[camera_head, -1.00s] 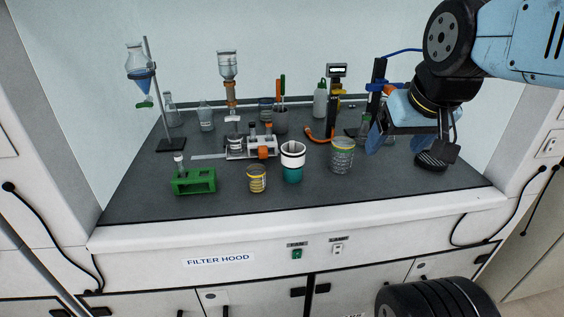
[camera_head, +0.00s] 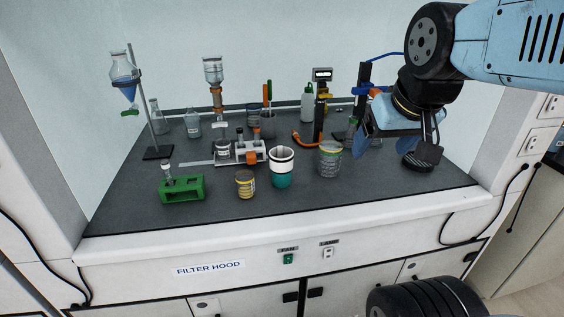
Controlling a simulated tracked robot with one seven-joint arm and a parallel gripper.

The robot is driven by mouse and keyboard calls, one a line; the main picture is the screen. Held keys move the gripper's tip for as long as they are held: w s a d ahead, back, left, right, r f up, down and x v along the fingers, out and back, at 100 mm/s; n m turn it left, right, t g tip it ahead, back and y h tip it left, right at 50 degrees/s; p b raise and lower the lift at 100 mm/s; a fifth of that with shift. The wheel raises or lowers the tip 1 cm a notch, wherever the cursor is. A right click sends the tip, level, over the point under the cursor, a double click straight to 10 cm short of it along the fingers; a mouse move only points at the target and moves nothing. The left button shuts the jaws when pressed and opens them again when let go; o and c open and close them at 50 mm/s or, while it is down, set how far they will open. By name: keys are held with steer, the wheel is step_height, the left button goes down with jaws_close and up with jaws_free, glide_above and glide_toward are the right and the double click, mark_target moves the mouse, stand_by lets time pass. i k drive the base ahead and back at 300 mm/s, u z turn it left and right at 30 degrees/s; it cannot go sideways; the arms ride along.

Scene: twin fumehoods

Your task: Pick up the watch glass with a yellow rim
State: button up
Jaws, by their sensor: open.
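Two clear, ribbed-looking glass pieces with yellow rims stand on the dark hood worktop. A small short one (camera_head: 245,185) is near the front, left of a white and teal cup. A taller one (camera_head: 330,160) is right of that cup. I cannot tell from this distance whether either is a watch glass or holds one. My gripper (camera_head: 424,157) is open over the right part of the worktop, to the right of both and apart from them. Its dark finger pads point down, and nothing shows between them.
A white and teal cup (camera_head: 281,167) stands between the yellow-rimmed pieces. A green rack (camera_head: 182,189) is at front left. A metal device (camera_head: 238,152), a stand with a blue funnel (camera_head: 125,90) and bottles stand behind. The front strip of the worktop (camera_head: 330,194) is clear.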

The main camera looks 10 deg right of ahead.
mark_target(329, 146)
steer(key=u, duration=0.7)
steer(key=k, duration=0.7)
steer(key=z, duration=0.05)
